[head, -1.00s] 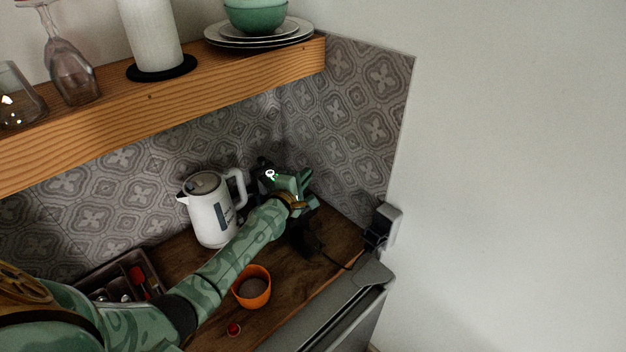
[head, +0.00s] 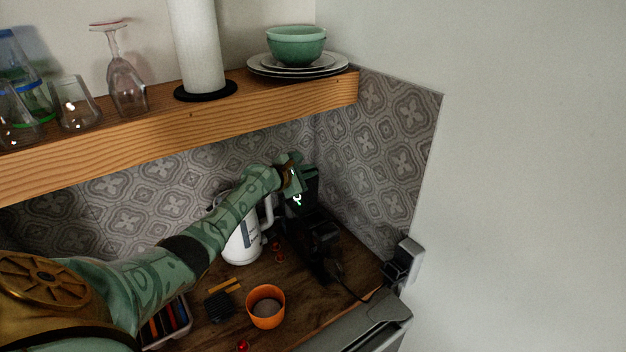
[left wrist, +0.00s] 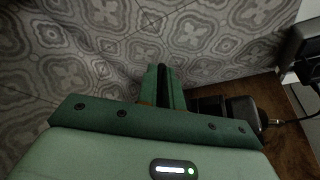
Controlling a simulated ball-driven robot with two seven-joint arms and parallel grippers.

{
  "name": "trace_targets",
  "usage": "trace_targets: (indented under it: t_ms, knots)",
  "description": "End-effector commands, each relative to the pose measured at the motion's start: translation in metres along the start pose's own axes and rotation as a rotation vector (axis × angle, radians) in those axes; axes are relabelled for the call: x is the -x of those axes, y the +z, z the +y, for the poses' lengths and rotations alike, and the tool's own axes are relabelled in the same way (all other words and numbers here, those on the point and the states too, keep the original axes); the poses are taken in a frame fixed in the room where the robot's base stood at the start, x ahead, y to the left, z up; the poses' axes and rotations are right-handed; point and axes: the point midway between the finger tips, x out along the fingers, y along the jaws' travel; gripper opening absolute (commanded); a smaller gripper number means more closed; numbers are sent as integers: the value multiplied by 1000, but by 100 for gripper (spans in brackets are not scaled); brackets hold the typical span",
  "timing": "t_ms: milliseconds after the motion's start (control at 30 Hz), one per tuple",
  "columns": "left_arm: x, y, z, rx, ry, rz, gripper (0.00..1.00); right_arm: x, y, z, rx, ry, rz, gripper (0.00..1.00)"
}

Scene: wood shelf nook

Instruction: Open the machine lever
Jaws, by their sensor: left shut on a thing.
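The coffee machine (head: 318,238) is black and stands on the counter in the corner, right of the kettle. It is dark, and its details are hard to make out. My left gripper (head: 304,174) is above the machine's top, its fingers close together on a dark piece that seems to be the machine lever. The lever is mostly hidden by the fingers. In the left wrist view the green fingers (left wrist: 163,88) have a thin dark strip between them, with the tiled wall behind. My right gripper is not in view.
A white kettle (head: 243,240) stands left of the machine, partly behind my left arm. An orange cup (head: 266,307) stands in front on the wooden counter. The wooden shelf (head: 225,124) with bowls, plates and glasses runs above. A socket box (head: 403,262) is at the right.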

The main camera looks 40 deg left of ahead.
Motion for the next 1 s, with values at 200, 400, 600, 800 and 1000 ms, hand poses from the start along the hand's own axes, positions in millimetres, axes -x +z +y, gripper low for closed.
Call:
trace_targets:
  t_ms: [200,400,600,800,1000]
  knots:
    - [-1,-4,4,-2,0,2,0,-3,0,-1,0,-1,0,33]
    - [-1,-5,4,-3,0,2,0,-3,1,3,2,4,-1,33]
    - [-1,-5,4,-4,0,3,0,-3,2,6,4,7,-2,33]
    - [-1,-4,4,-3,0,2,17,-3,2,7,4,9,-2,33]
    - [3,-4,5,-2,1,2,17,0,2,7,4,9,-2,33]
